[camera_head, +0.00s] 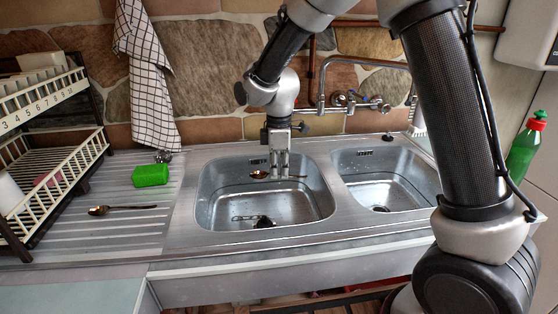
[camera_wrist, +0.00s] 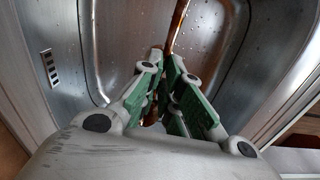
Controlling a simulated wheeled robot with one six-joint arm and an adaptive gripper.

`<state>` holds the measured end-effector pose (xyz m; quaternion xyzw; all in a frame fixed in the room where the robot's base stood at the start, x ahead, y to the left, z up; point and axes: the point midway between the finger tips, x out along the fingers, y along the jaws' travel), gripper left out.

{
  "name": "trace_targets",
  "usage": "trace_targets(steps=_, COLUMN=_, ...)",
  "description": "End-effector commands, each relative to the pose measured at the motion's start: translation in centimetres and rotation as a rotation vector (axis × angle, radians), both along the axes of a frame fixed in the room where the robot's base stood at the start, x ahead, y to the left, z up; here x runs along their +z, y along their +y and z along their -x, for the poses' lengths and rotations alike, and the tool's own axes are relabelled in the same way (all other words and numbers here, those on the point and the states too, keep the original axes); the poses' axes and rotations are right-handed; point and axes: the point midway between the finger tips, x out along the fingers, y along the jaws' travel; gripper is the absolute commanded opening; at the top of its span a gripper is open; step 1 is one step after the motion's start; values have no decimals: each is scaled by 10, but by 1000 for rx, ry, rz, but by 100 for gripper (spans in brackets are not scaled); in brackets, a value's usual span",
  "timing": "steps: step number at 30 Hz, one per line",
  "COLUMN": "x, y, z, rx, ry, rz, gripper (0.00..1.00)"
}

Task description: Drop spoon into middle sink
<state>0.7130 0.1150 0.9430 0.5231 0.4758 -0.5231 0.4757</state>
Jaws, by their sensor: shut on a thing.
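My gripper (camera_head: 279,172) points down over the larger sink basin (camera_head: 212,205) in the middle of the head view. It is shut on a brown spoon (camera_head: 259,174), which lies crosswise in the fingers, its bowl to the left and its handle to the right. In the wrist view, the spoon's thin handle (camera_wrist: 179,25) rises from between the green-padded fingers (camera_wrist: 165,95). The fingers hide the spoon's middle. The spoon is above the basin floor; its exact height is hard to tell.
A second basin (camera_head: 385,192) is at the right, with a faucet (camera_head: 322,90) behind. On the left drainboard (camera_head: 125,235) lie another spoon (camera_head: 120,208) and a green sponge (camera_head: 151,175), beside a dish rack (camera_head: 50,165). A dark plug and chain (camera_head: 262,221) lie in the larger basin.

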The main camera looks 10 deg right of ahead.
Motion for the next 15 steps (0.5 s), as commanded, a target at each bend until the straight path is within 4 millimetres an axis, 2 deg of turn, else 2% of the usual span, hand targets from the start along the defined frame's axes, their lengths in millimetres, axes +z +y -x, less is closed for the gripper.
trace_targets(steps=4, x=-9, y=0, z=0, rx=0, ry=1, rz=1, gripper=0)
trace_targets(steps=13, x=-11, y=0, z=0, rx=-1, ry=0, rz=0, gripper=0)
trace_targets(steps=14, x=-11, y=0, z=0, rx=-1, ry=0, rz=0, gripper=12)
trace_targets(steps=15, x=-11, y=0, z=0, rx=-1, ry=0, rz=0, gripper=19)
